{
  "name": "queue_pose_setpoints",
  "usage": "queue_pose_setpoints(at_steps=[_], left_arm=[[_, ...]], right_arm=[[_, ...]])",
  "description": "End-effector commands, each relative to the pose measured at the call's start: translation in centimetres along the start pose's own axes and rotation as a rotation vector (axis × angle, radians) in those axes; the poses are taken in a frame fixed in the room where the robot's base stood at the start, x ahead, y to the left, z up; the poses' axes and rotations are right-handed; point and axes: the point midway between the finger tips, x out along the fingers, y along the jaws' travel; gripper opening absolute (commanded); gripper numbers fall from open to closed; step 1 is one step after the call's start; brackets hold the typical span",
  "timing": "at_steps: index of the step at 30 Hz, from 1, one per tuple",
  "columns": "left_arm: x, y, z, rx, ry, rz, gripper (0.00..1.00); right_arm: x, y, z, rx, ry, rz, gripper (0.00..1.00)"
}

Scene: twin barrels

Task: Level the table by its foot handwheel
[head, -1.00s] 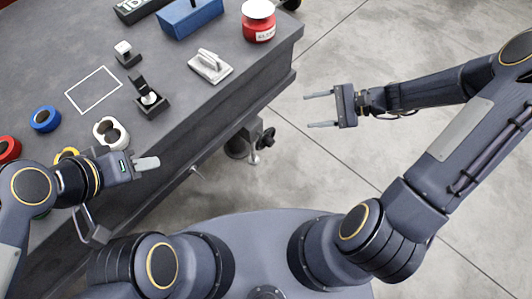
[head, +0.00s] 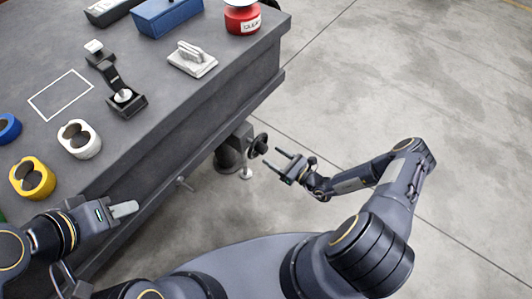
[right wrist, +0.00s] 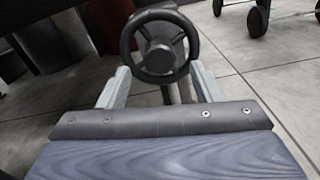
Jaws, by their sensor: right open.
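The grey table (head: 160,82) fills the upper left of the head view. Its foot (head: 231,157) stands below the near right edge, with a dark handwheel (head: 260,144) on its side. My right gripper (head: 271,157) is open and empty just right of the handwheel, fingers pointing at it. In the right wrist view the handwheel (right wrist: 188,42) is upright ahead, rim and hub plain, between and just beyond the fingertips (right wrist: 159,68); I see no contact.
Floor to the right is clear. Wheels (right wrist: 258,20) show at upper right in the wrist view.

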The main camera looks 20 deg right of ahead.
Motion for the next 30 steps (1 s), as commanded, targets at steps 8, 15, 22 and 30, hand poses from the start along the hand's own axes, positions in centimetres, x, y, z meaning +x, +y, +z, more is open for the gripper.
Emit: queue_pose_setpoints(at_steps=[8,15,22,30], left_arm=[[0.7,-0.3,0.3,0.000,0.000,0.000,0.36],[0.7,-0.3,0.4,0.000,0.000,0.000,0.36],[0.7,-0.3,0.4,0.000,0.000,0.000,0.36],[0.7,-0.3,0.4,0.000,0.000,0.000,0.36]], right_arm=[[3.7,0.0,-0.1,-0.002,0.000,0.002,0.59],[4.2,0.0,0.0,-0.002,0.001,0.001,0.59],[4.2,0.0,0.0,-0.002,0.001,0.001,0.44],[4.2,0.0,0.0,-0.002,0.001,0.001,0.15]])
